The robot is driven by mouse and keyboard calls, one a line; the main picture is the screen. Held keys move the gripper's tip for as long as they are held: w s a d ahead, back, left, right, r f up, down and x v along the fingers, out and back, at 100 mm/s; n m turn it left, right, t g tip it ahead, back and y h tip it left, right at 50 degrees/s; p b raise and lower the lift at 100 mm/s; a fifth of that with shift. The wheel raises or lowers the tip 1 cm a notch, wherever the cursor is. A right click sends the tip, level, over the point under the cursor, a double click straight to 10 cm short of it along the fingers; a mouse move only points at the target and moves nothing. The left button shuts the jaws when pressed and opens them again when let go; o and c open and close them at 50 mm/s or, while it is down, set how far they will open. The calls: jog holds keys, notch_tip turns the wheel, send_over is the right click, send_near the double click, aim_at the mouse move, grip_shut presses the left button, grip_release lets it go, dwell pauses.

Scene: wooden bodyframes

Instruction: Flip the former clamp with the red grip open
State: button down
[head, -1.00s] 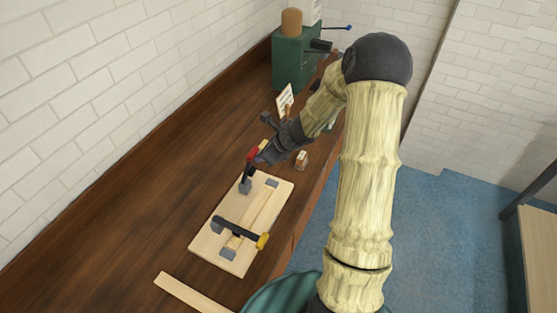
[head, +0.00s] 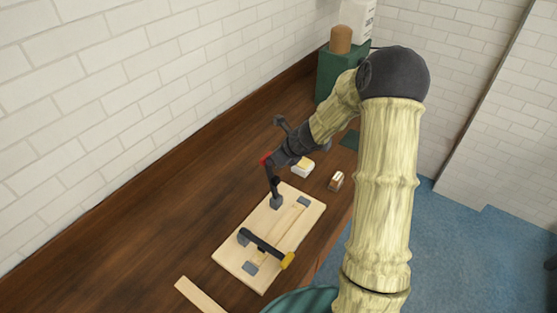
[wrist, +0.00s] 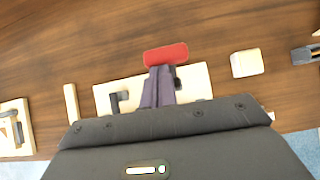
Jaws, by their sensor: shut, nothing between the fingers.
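The pale wooden board (head: 233,251) lies on the bench with two dark clamps. The clamp with the red grip (head: 265,158) stands at the board's far end, its dark lever (head: 273,186) raised steeply and leaning a little left. My gripper (head: 271,161) is shut and empty beside the red grip. In the wrist view the red grip (wrist: 166,54) lies just beyond my shut fingertips (wrist: 160,68); I cannot tell if they touch. The other clamp, with a yellow grip (head: 288,260), lies low across the board's near part. My gripper hides part of the board in the wrist view.
A white-and-yellow block (head: 303,169) and a small brown-and-white block (head: 336,181) lie right of the gripper. A loose wooden strip (head: 200,296) lies at the near end. A green cabinet (head: 338,75) stands behind. The bench left of the board is clear.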

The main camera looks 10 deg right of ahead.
jog(key=shift+w+a+r, duration=0.5)
jog(key=shift+a+r, duration=0.05)
jog(key=shift+a, duration=0.15)
jog(key=s+d+r, duration=0.2)
jog(key=s+d, duration=0.1)
notch_tip(320, 180, up, 6)
jog(key=w+a, duration=0.2)
jog(key=w, duration=0.1)
jog(key=shift+a+r+p, duration=0.15)
jog(key=shift+a+p, duration=0.05)
jog(key=shift+p, duration=0.1)
